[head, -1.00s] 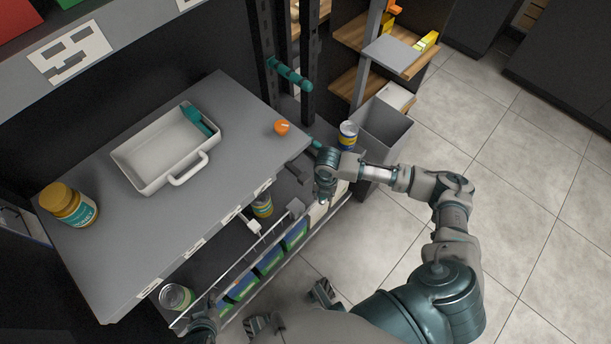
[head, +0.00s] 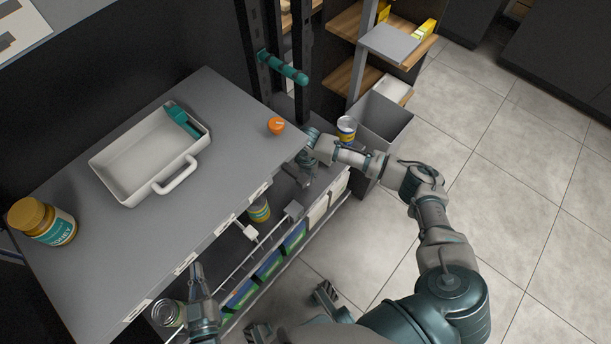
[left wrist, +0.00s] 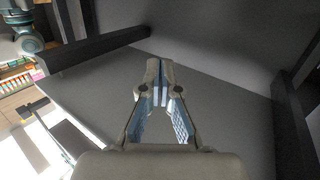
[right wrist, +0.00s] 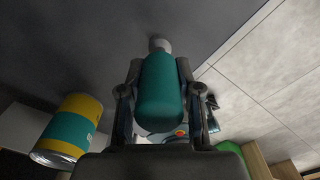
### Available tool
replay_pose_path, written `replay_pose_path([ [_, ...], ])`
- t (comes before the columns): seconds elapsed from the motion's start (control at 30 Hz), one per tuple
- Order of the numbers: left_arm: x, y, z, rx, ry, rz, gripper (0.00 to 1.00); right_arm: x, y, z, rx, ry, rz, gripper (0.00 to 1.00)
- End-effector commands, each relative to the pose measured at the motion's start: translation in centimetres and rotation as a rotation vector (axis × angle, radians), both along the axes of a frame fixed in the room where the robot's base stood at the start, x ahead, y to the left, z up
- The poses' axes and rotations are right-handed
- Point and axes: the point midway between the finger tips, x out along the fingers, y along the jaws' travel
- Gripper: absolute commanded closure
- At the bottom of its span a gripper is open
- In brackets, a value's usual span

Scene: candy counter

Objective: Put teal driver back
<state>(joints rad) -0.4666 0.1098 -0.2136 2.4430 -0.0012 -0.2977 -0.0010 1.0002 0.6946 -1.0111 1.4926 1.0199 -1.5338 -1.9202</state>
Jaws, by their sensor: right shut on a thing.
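The teal driver (right wrist: 160,92), a teal cylinder with a grey end, is between the fingers of my right gripper (right wrist: 155,110), which is shut on it. In the head view my right gripper (head: 308,178) is beside the counter's right front edge, partly hidden, and the driver cannot be made out there. My left gripper (head: 197,275) is at the counter's front edge, empty; in the left wrist view its fingertips (left wrist: 161,72) are together. A white tray (head: 112,180) on the grey counter holds a teal piece (head: 182,120).
A honey jar (head: 42,222) and an orange item (head: 276,126) stand on the counter (head: 225,120). Cans (head: 259,210) and boxes fill the lower shelf. A teal bar (head: 283,68) sits at dark posts. A grey bin (head: 385,125) stands right. Floor at right is clear.

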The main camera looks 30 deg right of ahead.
Motion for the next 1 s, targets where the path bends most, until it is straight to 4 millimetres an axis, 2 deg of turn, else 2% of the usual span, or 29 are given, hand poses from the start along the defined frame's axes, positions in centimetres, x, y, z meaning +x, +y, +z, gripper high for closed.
replay_pose_path([
  [0.03,0.0,0.0,0.0,0.000,0.001,0.000,1.00,-0.2,-0.1,-0.2,-0.003,0.006,-0.001,1.00],
  [0.07,0.0,0.0,-0.1,0.000,0.001,0.000,1.00,-0.2,-0.1,-0.3,-0.003,0.006,-0.001,0.59],
  [0.13,0.0,0.0,-0.1,-0.001,0.002,0.000,1.00,-0.2,-0.1,-0.3,-0.004,0.006,-0.001,0.42],
  [0.43,0.2,0.0,-0.1,0.001,0.005,0.000,1.00,-0.1,-0.1,-0.1,-0.002,0.004,0.000,0.42],
  [0.57,0.0,0.2,-0.7,0.014,0.050,0.001,1.00,-0.1,-0.1,1.0,-0.003,0.002,0.000,0.42],
  [0.77,-1.6,1.0,-3.1,0.072,0.252,0.007,1.00,0.0,-0.1,5.0,-0.002,-0.005,0.000,0.42],
  [1.0,-4.6,2.4,-6.6,0.143,0.523,0.014,1.00,0.0,-0.1,9.8,-0.002,-0.003,0.000,0.42],
])
